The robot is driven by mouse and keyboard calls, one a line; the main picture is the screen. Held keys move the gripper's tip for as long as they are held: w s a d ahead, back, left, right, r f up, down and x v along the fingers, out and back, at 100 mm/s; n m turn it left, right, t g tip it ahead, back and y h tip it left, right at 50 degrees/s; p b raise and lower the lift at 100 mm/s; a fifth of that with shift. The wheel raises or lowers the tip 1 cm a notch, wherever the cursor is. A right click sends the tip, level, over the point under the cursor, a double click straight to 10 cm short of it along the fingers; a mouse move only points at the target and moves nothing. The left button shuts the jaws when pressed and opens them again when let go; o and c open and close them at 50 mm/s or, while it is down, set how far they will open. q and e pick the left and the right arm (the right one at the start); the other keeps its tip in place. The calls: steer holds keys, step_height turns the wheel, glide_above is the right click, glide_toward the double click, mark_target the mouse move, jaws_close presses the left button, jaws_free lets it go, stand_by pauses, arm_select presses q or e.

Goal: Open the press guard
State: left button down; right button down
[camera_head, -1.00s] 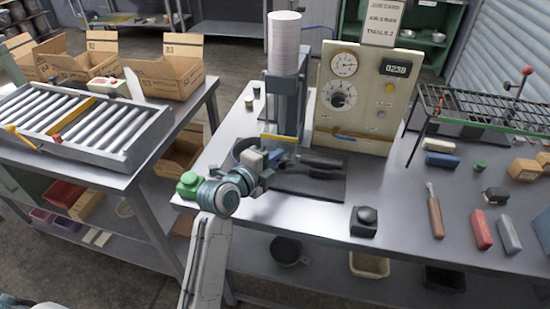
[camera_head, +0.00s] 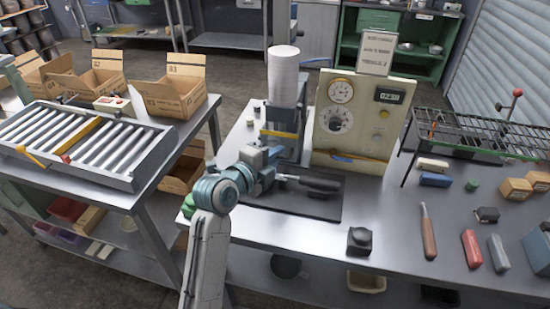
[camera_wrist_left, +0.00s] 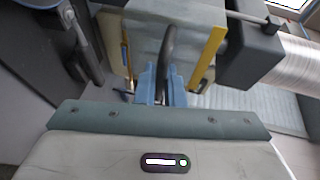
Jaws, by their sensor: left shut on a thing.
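The press (camera_head: 285,92) stands on the steel bench with a white ribbed cylinder on top and a dark base plate (camera_head: 300,205). My left gripper (camera_head: 277,153) is at the front of the press. In the left wrist view my left gripper (camera_wrist_left: 156,85) is shut on the dark curved handle (camera_wrist_left: 169,45) of the press guard. The guard (camera_wrist_left: 207,55) shows there as a panel with a yellow edge; in the head view its yellow strip (camera_head: 280,133) shows just above my gripper. My arm hides part of the press front. My right gripper is not in view.
A control panel (camera_head: 352,145) with dials stands right of the press. A roller table (camera_head: 75,150) is at left.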

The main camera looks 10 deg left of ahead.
arm_select(q)
steer(key=shift+f, duration=0.1)
steer(key=c, duration=1.8)
jaws_free()
steer(key=b+v, duration=0.3)
steer(key=v, duration=0.7)
steer(key=shift+s, duration=0.35)
steer(key=shift+a, duration=0.2)
